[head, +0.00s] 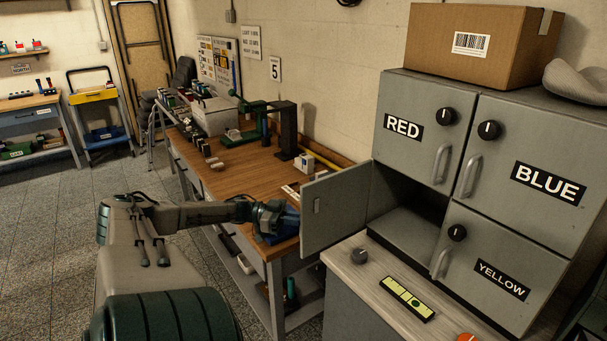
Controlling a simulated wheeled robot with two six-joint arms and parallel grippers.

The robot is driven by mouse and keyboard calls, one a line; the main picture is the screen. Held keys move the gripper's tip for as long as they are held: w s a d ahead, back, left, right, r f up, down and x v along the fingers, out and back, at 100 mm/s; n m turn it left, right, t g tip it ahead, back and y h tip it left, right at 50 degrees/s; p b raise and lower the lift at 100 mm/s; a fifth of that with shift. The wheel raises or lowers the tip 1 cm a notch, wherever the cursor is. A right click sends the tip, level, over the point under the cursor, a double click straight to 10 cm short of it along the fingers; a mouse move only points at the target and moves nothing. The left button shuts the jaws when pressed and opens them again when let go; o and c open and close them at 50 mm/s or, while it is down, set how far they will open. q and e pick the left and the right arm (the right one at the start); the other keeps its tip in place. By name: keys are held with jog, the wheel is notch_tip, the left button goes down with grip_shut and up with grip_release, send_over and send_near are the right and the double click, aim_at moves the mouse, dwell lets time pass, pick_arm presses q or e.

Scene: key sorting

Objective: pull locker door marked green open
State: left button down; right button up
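The grey locker has doors marked RED (403,127), BLUE (547,184) and YELLOW (501,280), all closed. The lower-left door (336,208) stands wide open, swung out to the left, with its inner face towards me. No green mark shows on it; its outer face is hidden. The compartment behind it (405,232) is dark and looks empty where I can see in. My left gripper (288,219) is just left of the open door's free edge, on its outer side. Its fingertips are unclear, and I cannot tell whether they touch the door. My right gripper is not in view.
A pale counter (375,285) below the locker holds a dark round knob (358,256) and a yellow-green strip (407,298). An orange object (468,337) shows at the bottom edge. A wooden workbench (235,178) stands behind my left arm. A cardboard box (475,44) sits on the locker.

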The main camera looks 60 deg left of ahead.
pick_arm(q)
jog(key=c, duration=1.6)
grip_release()
jog(key=shift+c, duration=0.2)
jog(key=shift+w, duration=0.15)
jog(key=shift+s+a, duration=0.2)
jog(key=shift+s, duration=0.05)
jog(key=v, duration=1)
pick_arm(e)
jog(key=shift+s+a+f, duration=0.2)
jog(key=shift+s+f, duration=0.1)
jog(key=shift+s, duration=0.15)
pick_arm(q)
jog(key=shift+a, duration=0.1)
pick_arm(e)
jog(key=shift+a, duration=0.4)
